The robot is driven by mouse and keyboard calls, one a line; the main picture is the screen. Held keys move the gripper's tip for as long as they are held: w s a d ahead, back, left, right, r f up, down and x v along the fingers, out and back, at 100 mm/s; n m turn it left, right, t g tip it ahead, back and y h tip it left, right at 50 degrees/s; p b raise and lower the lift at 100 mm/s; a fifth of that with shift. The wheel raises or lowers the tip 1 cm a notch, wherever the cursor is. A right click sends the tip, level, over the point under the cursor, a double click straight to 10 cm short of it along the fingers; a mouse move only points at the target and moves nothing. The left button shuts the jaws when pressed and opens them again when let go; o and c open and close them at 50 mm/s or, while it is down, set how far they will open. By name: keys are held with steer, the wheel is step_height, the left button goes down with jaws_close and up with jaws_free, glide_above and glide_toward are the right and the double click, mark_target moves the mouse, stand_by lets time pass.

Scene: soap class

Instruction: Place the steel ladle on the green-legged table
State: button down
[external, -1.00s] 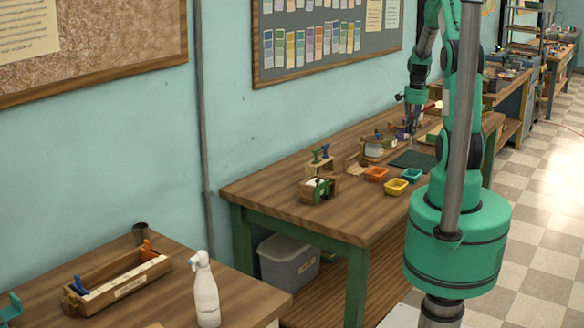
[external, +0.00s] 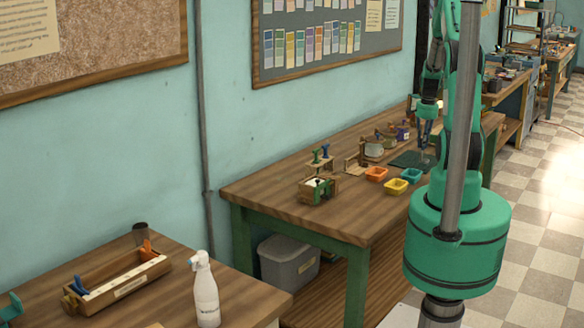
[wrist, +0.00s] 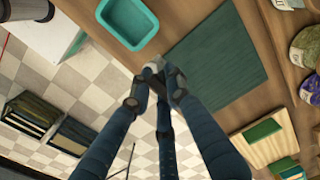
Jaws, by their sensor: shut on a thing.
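The green-legged table (external: 270,190) is the long wooden workbench in the middle of the external view. My gripper (external: 424,148) is over its far right part, by the dark green mat. In the wrist view my gripper (wrist: 156,78) has its fingers closed together on a small pale grey metal piece, the visible part of the steel ladle (wrist: 152,66). The fingers hide most of the ladle, so its bowl and tilt cannot be made out. In the wrist view the fingertips lie between the mat and the tiled floor, near the table's front edge.
The green mat (wrist: 215,70) lies flat beside a teal tray (wrist: 156,28). Orange (external: 376,174) and yellow (external: 396,187) trays stand near the front edge. Bare wood lies at the table's left end.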

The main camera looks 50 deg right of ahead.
steer(key=w+d+f+b, duration=0.1)
steer(key=w+d+b, duration=0.1)
steer(key=w+d, duration=0.7)
steer(key=d, duration=0.4)
steer(key=shift+d+f, duration=0.15)
steer(key=shift+f, duration=0.1)
steer(key=shift+f+b, duration=0.45)
steer(key=shift+f, duration=1.3)
steer(key=shift+f, duration=0.1)
steer(key=c, duration=1.7)
jaws_free()
steer(key=shift+o, duration=0.2)
